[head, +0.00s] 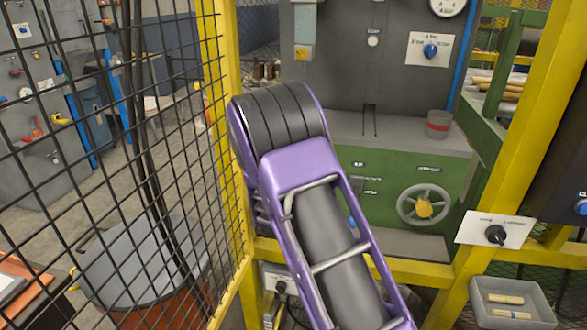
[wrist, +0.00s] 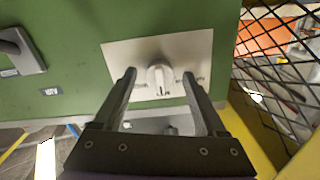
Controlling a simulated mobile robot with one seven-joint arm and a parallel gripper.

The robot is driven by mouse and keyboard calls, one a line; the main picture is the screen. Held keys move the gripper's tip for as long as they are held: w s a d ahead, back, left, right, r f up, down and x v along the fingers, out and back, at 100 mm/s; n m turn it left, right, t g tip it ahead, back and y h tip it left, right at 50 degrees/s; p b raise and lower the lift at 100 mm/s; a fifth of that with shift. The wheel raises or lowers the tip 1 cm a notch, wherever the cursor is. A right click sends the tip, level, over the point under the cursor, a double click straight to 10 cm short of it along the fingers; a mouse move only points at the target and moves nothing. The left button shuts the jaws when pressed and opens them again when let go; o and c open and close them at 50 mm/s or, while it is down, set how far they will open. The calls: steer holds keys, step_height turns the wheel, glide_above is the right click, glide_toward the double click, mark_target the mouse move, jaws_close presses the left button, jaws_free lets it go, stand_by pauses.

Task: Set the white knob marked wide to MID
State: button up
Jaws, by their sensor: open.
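A white knob (wrist: 159,84) stands on a pale label plate (wrist: 120,56) on a green panel in the wrist view. My gripper (wrist: 158,71) is open, with one fingertip to the left of the knob and one to the right. Gaps show on both sides, so the fingers do not appear to touch it. The knob has a small dark mark near its lower end. Lettering on the plate is partly hidden and too blurred to read, so I cannot tell its setting. In the head view, my purple arm hides the gripper and this knob.
A grey handle (wrist: 18,50) sticks out from the green panel at left. Black mesh (wrist: 285,70) stands close on the right. The head view shows a handwheel (head: 423,205), a black knob (head: 496,234), a blue knob (head: 430,50) and a grey bin (head: 512,318).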

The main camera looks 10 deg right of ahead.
steer(key=shift+s, duration=0.1)
steer(key=v, duration=1.7)
steer(key=shift+s, duration=0.1)
